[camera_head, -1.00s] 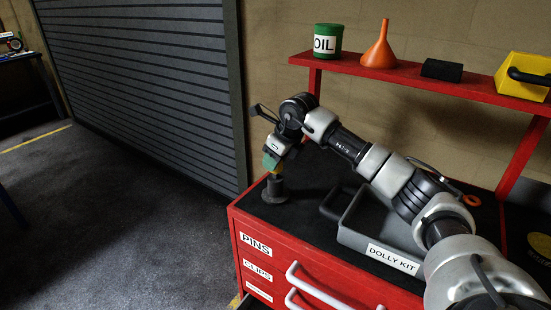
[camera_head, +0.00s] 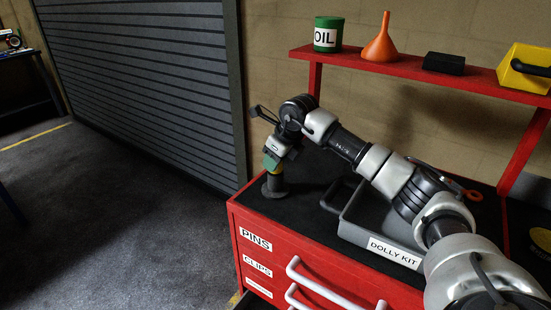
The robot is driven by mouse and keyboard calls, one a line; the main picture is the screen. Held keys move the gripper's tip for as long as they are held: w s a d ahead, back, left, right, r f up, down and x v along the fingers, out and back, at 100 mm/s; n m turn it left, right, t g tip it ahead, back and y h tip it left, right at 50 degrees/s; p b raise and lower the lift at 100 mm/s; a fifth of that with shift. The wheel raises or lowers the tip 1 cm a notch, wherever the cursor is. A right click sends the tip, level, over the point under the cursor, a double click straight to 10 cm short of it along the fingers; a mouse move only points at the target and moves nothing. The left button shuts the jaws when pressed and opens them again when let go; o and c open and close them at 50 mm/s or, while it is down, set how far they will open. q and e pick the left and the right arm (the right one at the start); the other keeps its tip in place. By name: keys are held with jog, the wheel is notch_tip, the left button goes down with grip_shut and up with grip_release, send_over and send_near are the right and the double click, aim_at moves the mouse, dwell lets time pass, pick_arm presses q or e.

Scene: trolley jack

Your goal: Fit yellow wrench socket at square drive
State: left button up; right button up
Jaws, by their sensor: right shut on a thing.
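My right gripper (camera_head: 271,166), with green fingertips, is shut on the yellow wrench socket (camera_head: 273,172), of which only a small patch shows. It points down over a dark round stand (camera_head: 274,188) at the far left of the red cabinet's black top. The socket is at the top of this stand; I cannot tell whether it touches or is seated. The square drive itself cannot be made out, as the gripper and socket cover the stand's top. My left gripper is out of view.
A grey tray (camera_head: 352,228) labelled DOLLY KIT lies on the red cabinet (camera_head: 236,250), below my right arm. A red shelf (camera_head: 420,72) behind carries a green OIL can (camera_head: 328,36), an orange funnel (camera_head: 380,45), a black block (camera_head: 443,64) and a yellow box (camera_head: 522,75).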

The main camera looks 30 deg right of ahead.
jog(key=shift+f, duration=0.25)
jog(key=o, duration=1.1)
jog(key=b+v, duration=0.1)
jog(key=v, duration=1)
jog(key=shift+b, duration=0.4)
jog(key=shift+f, duration=0.1)
